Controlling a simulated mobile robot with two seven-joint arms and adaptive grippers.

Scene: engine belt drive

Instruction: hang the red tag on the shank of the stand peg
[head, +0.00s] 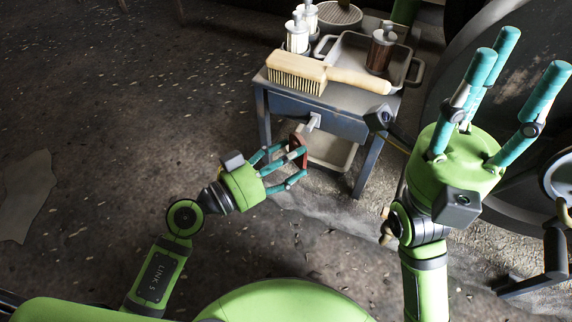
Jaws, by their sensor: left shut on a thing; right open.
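The red tag (297,149) is a small brownish-red plate in front of the small blue-grey stand. My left gripper (299,164) is shut on it, with teal fingers around it. A pale peg (313,121) sticks out from the front of the stand, just above and to the right of the tag. The tag's upper part lies close to the peg in the picture. I cannot tell whether they touch or whether the shank passes through the tag. My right gripper (512,62) is raised at the right with its teal fingers spread, open and empty.
The stand (338,121) carries a wooden brush (300,73), a metal tray (352,48), white-topped bottles (298,36) and a brown container (381,48). A lower shelf (330,150) sits behind the tag. Large dark machinery (540,150) fills the right.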

